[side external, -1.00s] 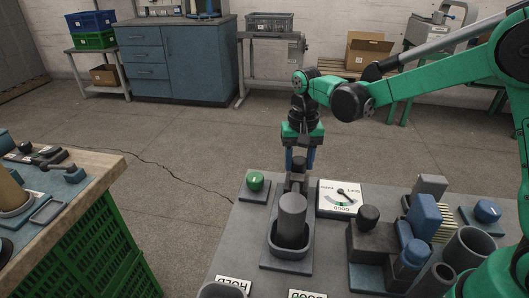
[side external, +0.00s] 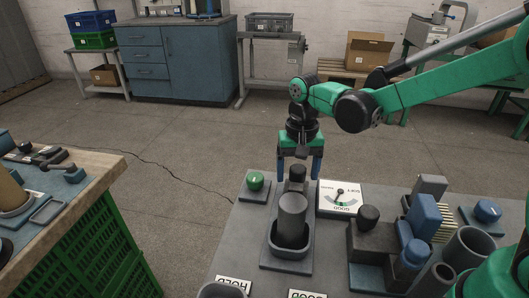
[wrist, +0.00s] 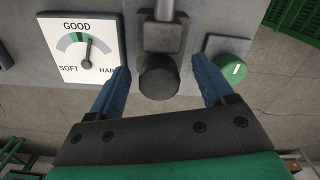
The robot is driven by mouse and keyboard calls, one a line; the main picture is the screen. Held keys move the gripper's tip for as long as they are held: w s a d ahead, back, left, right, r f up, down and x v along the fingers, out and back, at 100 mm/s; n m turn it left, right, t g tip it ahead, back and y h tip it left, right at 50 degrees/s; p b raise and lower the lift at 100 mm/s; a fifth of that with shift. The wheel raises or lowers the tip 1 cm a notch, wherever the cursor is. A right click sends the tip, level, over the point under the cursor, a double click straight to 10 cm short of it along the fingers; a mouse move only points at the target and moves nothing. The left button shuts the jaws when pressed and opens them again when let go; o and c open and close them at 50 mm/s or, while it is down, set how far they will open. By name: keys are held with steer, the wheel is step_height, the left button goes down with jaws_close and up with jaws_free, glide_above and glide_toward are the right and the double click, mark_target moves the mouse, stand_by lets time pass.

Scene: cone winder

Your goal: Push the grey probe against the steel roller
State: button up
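The grey probe (wrist: 159,33) appears as a dark grey block with a round dark knob on its near end in the wrist view. In the side view its knob (side external: 297,174) stands just behind an upright grey cylinder, apparently the steel roller (side external: 292,215), which sits in a cup-like holder. A light grey bar at the top of the wrist view meets the probe block; whether it is the roller I cannot tell. My gripper (wrist: 160,70) is open, its blue fingers on either side of the knob with clear gaps. It also shows in the side view (side external: 299,178).
A dial (wrist: 82,47) beside the probe has its needle near the green GOOD band, slightly towards HARD. A green button (wrist: 232,70) is on the other side. Blocks, a blue knob (side external: 487,210) and grey tubes (side external: 470,246) crowd the table's right.

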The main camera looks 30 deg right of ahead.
steer(key=shift+r, duration=2.8)
steer(key=shift+s+d+r, duration=0.1)
steer(key=shift+s+r, duration=0.15)
steer(key=s+d+r+n+t, duration=0.1)
steer(key=s+d+n+t, duration=0.1)
steer(key=s+n+t, duration=0.4)
steer(key=s+t, duration=0.1)
steer(key=s, duration=0.1)
steer(key=shift+s+d, duration=0.25)
steer(key=shift+s, duration=0.05)
